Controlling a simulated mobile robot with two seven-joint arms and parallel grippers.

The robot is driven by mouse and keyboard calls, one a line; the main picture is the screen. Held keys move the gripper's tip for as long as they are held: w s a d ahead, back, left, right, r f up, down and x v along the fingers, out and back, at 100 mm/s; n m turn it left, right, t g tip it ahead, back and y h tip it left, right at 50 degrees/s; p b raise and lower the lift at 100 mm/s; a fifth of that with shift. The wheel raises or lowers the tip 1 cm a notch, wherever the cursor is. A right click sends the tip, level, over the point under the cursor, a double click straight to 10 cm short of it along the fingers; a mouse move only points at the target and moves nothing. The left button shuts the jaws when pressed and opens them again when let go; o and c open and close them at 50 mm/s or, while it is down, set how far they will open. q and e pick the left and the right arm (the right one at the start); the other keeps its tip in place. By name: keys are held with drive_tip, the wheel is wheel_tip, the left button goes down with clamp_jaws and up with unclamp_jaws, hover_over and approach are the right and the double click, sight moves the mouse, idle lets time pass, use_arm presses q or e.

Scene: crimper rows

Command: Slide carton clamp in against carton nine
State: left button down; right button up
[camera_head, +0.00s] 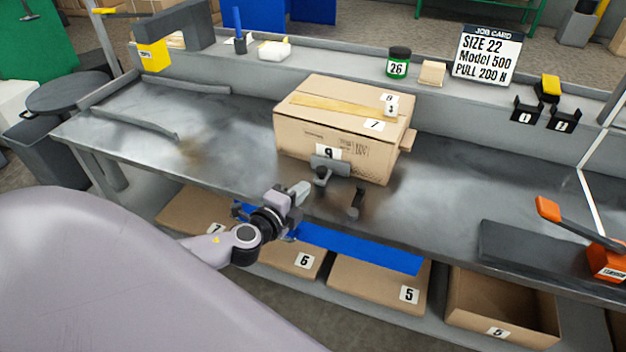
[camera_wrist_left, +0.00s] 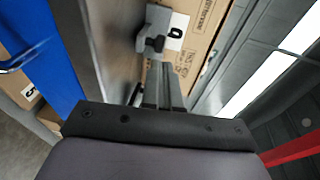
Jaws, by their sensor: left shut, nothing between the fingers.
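Carton nine (camera_head: 290,125) is a brown taped box on the grey bench, its 9 label on the front face. The carton clamp (camera_head: 325,166), a grey plate with a dark knob, stands at the carton's front and partly covers the label. In the left wrist view the clamp (camera_wrist_left: 156,28) is just beyond my fingertips, beside the label. I cannot tell whether its plate touches the carton. My left gripper (camera_head: 304,188) is shut and empty, in front of and a little left of the clamp. Contact between fingers and clamp is unclear. My right gripper is not in view.
A small dark bracket (camera_head: 356,204) stands on the bench right of the clamp. A blue strip (camera_head: 360,248) runs along the bench's front edge, with numbered cartons below. An orange-handled tool (camera_head: 562,220) is at the right. The bench left of carton nine is mostly clear.

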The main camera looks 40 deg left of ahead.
sight(320, 168)
use_arm(q)
drive_tip(key=shift+w+a+f+b, duration=0.1)
drive_tip(key=shift+w+f, duration=0.1)
drive_tip(key=shift+w, duration=0.8)
drive_tip(key=shift+w+a+f+b, duration=0.1)
drive_tip(key=shift+w+f, duration=0.05)
drive_tip(key=shift+w, duration=0.8)
drive_tip(key=shift+w+f+b, duration=0.1)
drive_tip(key=shift+w+f, duration=0.1)
drive_tip(key=shift+w, duration=0.8)
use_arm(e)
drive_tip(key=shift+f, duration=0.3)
use_arm(q)
drive_tip(key=shift+w+a+b, duration=0.25)
drive_tip(key=shift+w+b, duration=0.15)
drive_tip(key=shift+w, duration=0.55)
drive_tip(key=shift+w+a+b, duration=0.2)
drive_tip(key=shift+w+b, duration=0.15)
drive_tip(key=shift+w, duration=0.55)
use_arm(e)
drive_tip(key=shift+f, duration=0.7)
